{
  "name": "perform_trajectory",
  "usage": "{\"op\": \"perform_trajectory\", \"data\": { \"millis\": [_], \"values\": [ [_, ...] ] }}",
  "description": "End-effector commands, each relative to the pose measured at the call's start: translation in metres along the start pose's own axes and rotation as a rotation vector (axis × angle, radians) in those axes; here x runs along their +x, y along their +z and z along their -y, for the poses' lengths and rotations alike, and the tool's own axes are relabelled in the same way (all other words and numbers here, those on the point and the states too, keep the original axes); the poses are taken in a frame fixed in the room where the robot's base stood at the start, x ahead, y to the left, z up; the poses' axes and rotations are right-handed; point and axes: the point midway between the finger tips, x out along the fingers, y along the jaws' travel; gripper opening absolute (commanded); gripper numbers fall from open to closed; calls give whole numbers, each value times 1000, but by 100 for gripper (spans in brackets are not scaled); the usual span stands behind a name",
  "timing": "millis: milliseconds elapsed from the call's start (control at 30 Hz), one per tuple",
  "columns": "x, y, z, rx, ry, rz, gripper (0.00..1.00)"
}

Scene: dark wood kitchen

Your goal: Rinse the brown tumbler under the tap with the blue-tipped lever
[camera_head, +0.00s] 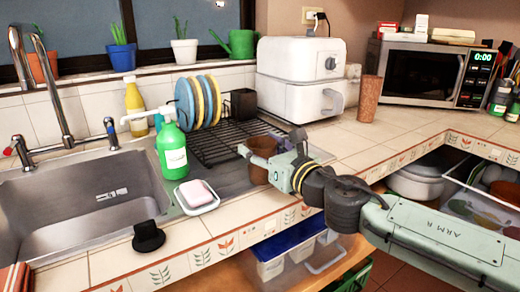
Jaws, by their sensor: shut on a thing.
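The brown tumbler (263,144) is upright at the right end of the sink's drainboard, beside the black dish rack. My gripper (268,160) reaches it from the right and is shut on it, with a finger across its side hiding part of it. I cannot tell whether its base touches the surface. The tap (62,108) stands behind the sink basin at the far left, with a tall bent spout. Its blue-tipped lever (123,121) is on the right end and a red-tipped lever (8,151) on the left. I see no water running.
A green soap bottle (172,152), a soap dish (196,208) and the dish rack (222,140) with plates stand between tumbler and basin (85,210). A black knob-like object (148,238) sits at the front edge. A speckled brown cylinder (368,98) stands further right.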

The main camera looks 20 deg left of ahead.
Motion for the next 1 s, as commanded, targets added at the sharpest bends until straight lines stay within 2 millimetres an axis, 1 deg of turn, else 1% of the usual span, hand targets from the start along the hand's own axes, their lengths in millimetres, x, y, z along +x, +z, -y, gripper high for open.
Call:
{"op": "perform_trajectory", "data": {
  "millis": [167,200,467,767,867,1000],
  "values": [
    [0,-5,0,0,0,0,28],
    [0,-3,0,0,0,0,58],
    [0,-3,0,0,0,0,75],
    [0,-2,0,0,0,0,76],
    [0,2,0,0,0,0,76],
    [-16,-1,2,-2,-5,1,76]
  ]
}}
